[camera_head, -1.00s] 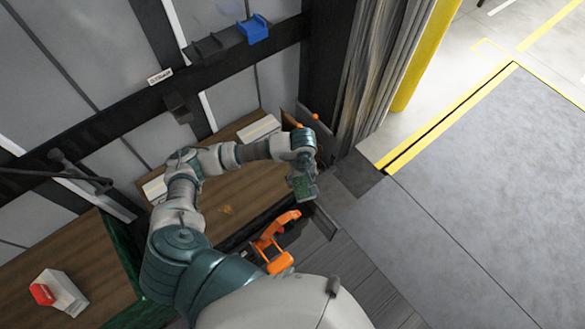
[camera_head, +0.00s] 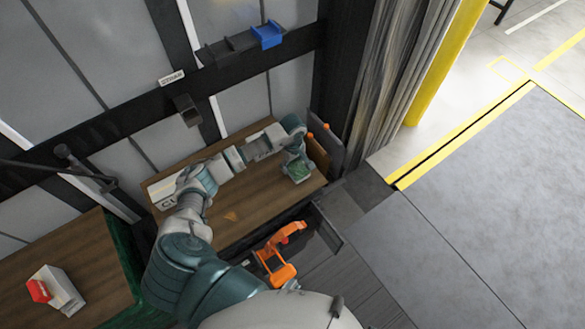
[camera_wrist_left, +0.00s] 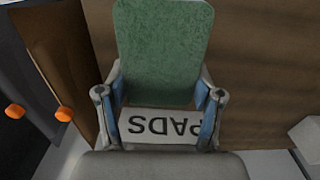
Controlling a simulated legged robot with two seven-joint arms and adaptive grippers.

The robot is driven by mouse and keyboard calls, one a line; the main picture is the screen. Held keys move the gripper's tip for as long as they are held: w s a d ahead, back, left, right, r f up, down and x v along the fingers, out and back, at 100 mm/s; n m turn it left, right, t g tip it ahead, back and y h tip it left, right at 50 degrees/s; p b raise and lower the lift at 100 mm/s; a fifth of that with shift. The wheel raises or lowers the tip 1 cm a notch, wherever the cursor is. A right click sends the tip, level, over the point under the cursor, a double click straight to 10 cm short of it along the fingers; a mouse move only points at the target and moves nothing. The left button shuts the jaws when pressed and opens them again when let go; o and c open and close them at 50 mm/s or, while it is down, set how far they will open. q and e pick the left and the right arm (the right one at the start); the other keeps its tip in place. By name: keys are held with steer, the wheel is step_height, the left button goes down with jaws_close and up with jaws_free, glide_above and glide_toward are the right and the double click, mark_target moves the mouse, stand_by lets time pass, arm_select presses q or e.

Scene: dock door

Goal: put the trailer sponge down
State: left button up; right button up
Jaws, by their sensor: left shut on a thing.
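My left gripper (camera_head: 296,162) is over the right part of a brown wooden shelf (camera_head: 250,208). In the left wrist view, its two blue-padded fingers (camera_wrist_left: 160,112) are shut on a green, flat sponge (camera_wrist_left: 162,45), which also shows in the head view (camera_head: 298,172). A white block lettered PADS (camera_wrist_left: 160,124) lies behind the fingers. I cannot tell whether the sponge touches the shelf. My right gripper is not in view.
A white block (camera_head: 165,192) stands at the shelf's left end. Panels with orange knobs (camera_head: 318,150) stand to the gripper's right. An orange handled tool (camera_head: 275,262) sits in a dark bin in front. The shelf's middle front is mostly clear.

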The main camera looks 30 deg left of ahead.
mark_target(295, 169)
arm_select(q)
steer(key=f, duration=0.1)
steer(key=d+f, duration=0.1)
steer(key=shift+f, duration=0.6)
steer(key=shift+a, duration=0.1)
steer(key=shift+a+f, duration=0.15)
steer(key=shift+a, duration=0.2)
steer(key=o, duration=0.8)
steer(key=shift+a, duration=0.1)
steer(key=shift+d+r, duration=0.2)
steer(key=shift+d, duration=0.2)
steer(key=r, duration=1.1)
steer(key=shift+a+r, duration=0.2)
steer(key=shift+a, duration=0.1)
steer(key=shift+d+r, duration=0.2)
steer(key=shift+r, duration=0.05)
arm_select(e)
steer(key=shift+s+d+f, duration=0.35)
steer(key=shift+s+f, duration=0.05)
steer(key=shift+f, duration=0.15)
